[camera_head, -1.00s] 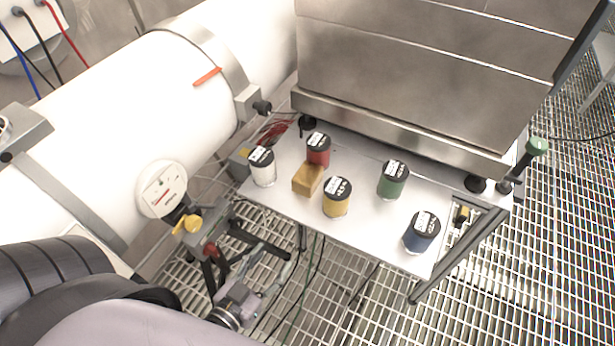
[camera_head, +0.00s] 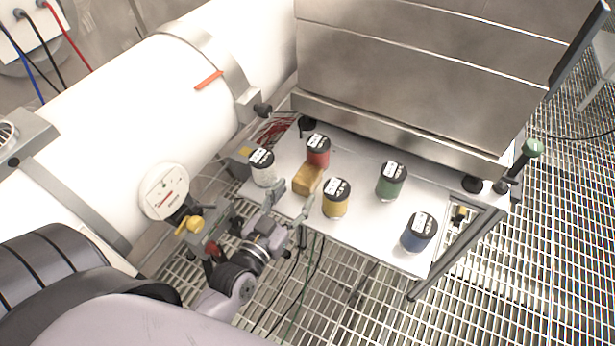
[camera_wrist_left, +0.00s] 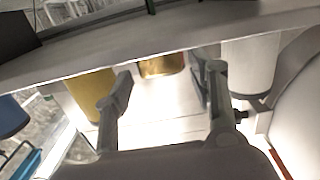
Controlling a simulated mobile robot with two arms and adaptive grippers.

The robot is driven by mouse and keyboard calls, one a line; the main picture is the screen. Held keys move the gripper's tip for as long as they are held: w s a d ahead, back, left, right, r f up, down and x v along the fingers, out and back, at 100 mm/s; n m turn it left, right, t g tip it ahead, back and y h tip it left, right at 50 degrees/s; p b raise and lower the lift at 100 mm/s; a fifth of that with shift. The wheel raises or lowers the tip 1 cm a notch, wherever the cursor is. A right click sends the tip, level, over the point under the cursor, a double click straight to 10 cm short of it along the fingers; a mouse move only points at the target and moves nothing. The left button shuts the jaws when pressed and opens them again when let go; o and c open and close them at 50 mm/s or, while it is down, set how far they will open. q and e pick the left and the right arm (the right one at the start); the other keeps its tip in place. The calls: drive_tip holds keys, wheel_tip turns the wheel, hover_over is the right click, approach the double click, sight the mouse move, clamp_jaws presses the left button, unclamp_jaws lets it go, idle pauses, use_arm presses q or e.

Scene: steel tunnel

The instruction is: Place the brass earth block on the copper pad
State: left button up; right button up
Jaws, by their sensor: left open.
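The brass earth block (camera_head: 308,180) sits on the white table top between the white, red and yellow canisters. My left gripper (camera_head: 287,203) is at the table's near edge, just short of the block, with its fingers spread and empty. In the left wrist view, the brass block (camera_wrist_left: 162,65) shows beyond and between the open fingertips (camera_wrist_left: 166,84), apart from them, partly cut off by a pale edge. I cannot make out a copper pad in either view. My right gripper is not in view.
A white canister (camera_head: 263,168) and a yellow canister (camera_head: 337,199) flank the block, with a red canister (camera_head: 317,151) behind it. Green (camera_head: 391,181) and blue (camera_head: 419,233) canisters stand further right. A steel cabinet (camera_head: 420,80) stands behind; a white pipe (camera_head: 110,120) is left.

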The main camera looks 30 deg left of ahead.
sight(300, 187)
use_arm(q)
drive_tip(key=shift+w+d+p, duration=0.1)
drive_tip(key=shift+w+p, duration=0.35)
drive_tip(key=shift+w, duration=2.25)
drive_tip(key=shift+c, duration=0.3)
clamp_jaws()
